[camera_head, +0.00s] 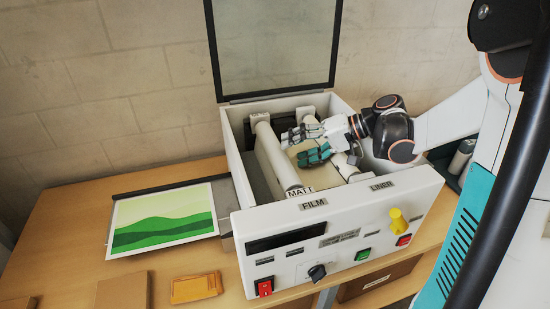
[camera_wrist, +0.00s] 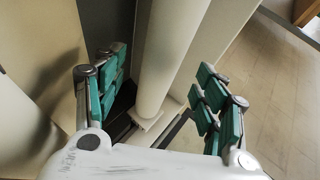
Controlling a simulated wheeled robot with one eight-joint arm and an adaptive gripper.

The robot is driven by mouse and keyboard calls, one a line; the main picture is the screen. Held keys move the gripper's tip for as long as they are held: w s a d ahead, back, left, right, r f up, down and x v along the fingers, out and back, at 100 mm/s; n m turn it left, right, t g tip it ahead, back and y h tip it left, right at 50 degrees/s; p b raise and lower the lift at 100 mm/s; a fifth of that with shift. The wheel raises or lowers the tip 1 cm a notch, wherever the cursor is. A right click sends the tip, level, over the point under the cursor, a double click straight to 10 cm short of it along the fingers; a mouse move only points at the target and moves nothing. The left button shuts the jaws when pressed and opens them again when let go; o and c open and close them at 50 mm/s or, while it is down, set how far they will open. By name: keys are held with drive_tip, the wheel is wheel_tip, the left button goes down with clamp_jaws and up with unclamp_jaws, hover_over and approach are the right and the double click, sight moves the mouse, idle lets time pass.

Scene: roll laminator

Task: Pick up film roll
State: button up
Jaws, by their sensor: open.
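The film roll (camera_head: 276,158) is a pale cylinder lying lengthwise in the left part of the open laminator, behind the FILM label, with a MATT tag at its near end. My gripper (camera_head: 298,146) is open inside the laminator, just right of this roll, with its teal-padded fingers pointing left. In the wrist view, a cream roll (camera_wrist: 166,62) shows between the spread fingers of my gripper (camera_wrist: 158,82), with space on both sides. I cannot tell for sure which roll this is. A second roll (camera_head: 343,143), on the LINER side, is partly hidden by my gripper.
The laminator (camera_head: 330,228) has a front panel with a yellow knob (camera_head: 398,219), a black dial and red and green switches. Its dark-framed lid (camera_head: 273,45) stands open behind. A green landscape print (camera_head: 163,218) lies left on the table (camera_head: 60,240). Orange sheets (camera_head: 196,288) lie in front.

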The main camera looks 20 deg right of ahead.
sight(275, 156)
drive_tip(key=b+x, duration=0.2)
drive_tip(key=x, duration=0.5)
drive_tip(key=shift+w+a, duration=0.1)
drive_tip(key=shift+w, duration=0.15)
drive_tip(key=shift+r, duration=0.15)
clamp_jaws()
